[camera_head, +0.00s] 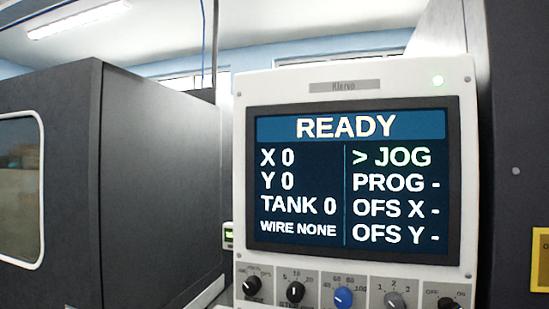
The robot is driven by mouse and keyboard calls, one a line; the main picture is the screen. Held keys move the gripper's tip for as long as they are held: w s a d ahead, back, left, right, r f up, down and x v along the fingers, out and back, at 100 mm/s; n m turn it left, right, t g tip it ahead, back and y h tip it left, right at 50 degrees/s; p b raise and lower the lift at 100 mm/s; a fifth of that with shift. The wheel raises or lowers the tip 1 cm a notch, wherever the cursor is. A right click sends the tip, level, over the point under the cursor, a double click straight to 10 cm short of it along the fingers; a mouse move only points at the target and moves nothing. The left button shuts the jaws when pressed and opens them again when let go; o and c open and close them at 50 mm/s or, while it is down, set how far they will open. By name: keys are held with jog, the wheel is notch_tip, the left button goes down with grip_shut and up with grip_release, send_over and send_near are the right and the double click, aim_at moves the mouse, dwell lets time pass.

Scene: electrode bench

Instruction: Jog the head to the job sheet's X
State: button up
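The control panel (290,82) faces me in the head view, with a lit screen (340,200). The screen reads READY at the top. Its left column reads X 0, Y 0, TANK 0 and WIRE NONE. Its right column reads JOG with a marker before it, then PROG -, OFS X - and OFS Y -. Below the screen is a row of knobs: black ones at the left, a blue knob (342,298), a grey knob (394,301) and a black OFF/ON knob (447,304). The job sheet and the head are not in view. My gripper is not in view.
A dark grey machine cabinet (150,180) with a window (20,190) stands at the left. A small green-lit display (228,235) sits beside the panel. A dark wall or cabinet (515,120) with a yellow-framed item (540,260) is at the right.

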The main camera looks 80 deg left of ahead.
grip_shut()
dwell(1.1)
